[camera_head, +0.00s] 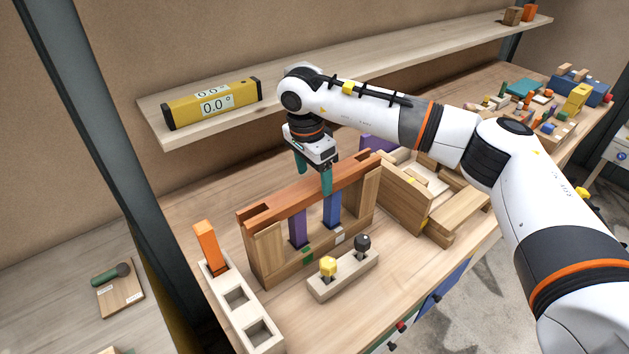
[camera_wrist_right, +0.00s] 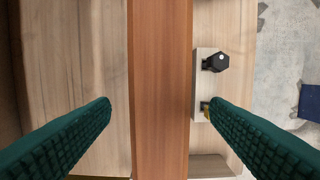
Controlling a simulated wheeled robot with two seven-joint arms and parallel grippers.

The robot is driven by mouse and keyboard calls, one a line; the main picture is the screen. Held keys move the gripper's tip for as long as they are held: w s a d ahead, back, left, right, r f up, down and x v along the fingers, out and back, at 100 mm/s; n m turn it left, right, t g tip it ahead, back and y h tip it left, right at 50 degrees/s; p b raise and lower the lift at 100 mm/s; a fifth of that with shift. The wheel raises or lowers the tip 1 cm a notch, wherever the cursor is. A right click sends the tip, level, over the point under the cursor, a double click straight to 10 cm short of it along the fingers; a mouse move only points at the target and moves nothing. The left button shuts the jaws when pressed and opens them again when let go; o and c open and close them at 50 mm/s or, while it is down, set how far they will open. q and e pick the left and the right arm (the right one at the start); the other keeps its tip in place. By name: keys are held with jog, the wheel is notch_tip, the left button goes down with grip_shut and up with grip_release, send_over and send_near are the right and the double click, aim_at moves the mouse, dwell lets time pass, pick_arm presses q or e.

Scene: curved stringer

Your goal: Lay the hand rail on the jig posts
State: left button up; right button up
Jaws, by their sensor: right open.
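The reddish-brown hand rail (camera_head: 285,203) lies across the tops of the wooden jig posts (camera_head: 268,252); its seating at the ends is too small to judge. A purple upright (camera_head: 298,229) and a blue upright (camera_head: 332,211) stand beneath it. My right gripper (camera_head: 313,184) is open above the rail, with one teal finger on each side. In the right wrist view, the rail (camera_wrist_right: 160,60) runs between the spread fingers (camera_wrist_right: 160,104), with a visible gap on both sides. My left gripper is not in view.
A pale block with square holes (camera_head: 234,297) holds an orange piece (camera_head: 206,243). A small stand (camera_head: 342,277) carries yellow and black knobs in front. Wooden trays (camera_head: 410,200) lie to the right. A shelf (camera_head: 285,98) with a yellow level (camera_head: 212,104) runs behind.

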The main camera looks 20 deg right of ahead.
aim_at(309, 184)
notch_tip(309, 184, up, 10)
jog(key=a+b, duration=0.1)
jog(key=b, duration=0.1)
jog(key=shift+s+b, duration=0.25)
jog(key=shift+b, duration=0.05)
jog(key=shift+a, duration=0.1)
